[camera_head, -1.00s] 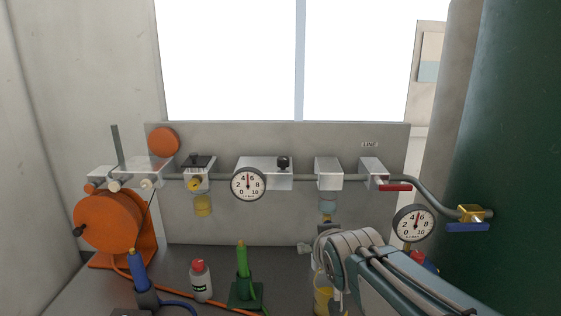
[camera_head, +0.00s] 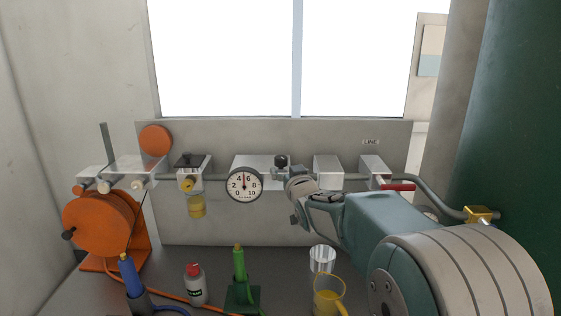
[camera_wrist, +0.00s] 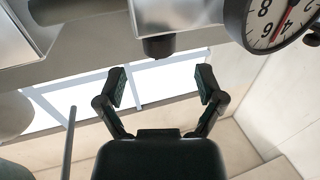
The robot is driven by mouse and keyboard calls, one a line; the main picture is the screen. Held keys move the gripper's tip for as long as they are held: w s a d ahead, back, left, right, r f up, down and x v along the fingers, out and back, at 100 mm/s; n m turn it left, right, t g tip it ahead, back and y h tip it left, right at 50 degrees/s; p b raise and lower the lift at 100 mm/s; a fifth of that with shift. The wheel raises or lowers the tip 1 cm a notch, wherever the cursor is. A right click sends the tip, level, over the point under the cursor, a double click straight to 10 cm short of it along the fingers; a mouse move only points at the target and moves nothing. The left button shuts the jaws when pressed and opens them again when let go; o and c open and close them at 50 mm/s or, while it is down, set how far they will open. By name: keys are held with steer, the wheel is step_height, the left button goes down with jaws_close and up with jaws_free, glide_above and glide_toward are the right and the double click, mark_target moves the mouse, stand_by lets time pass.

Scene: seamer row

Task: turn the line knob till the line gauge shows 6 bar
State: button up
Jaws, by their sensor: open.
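A black knob (camera_head: 281,160) stands on top of the silver regulator block (camera_head: 243,163) on the wall pipe. In the wrist view the gauge (camera_wrist: 280,15) is cut by the top right corner, and the dark knob (camera_wrist: 158,46) shows above the gap between my fingers. My gripper (camera_wrist: 160,76) is open and empty, its two fingers spread to either side of the knob's line, not closed on it. In the head view my wrist partly hides the gripper just right of the knob.
A red-handled valve (camera_head: 398,187) sits right, below the LINE label (camera_head: 370,142). A filter with a yellow bowl (camera_head: 196,205) is left of the gauge. My arm mostly hides the second, right-hand gauge.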

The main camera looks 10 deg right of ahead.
mark_target(283, 163)
steer(key=w, duration=0.6)
steer(key=shift+w+a, duration=0.15)
steer(key=shift+a, duration=0.1)
steer(key=c, duration=1.2)
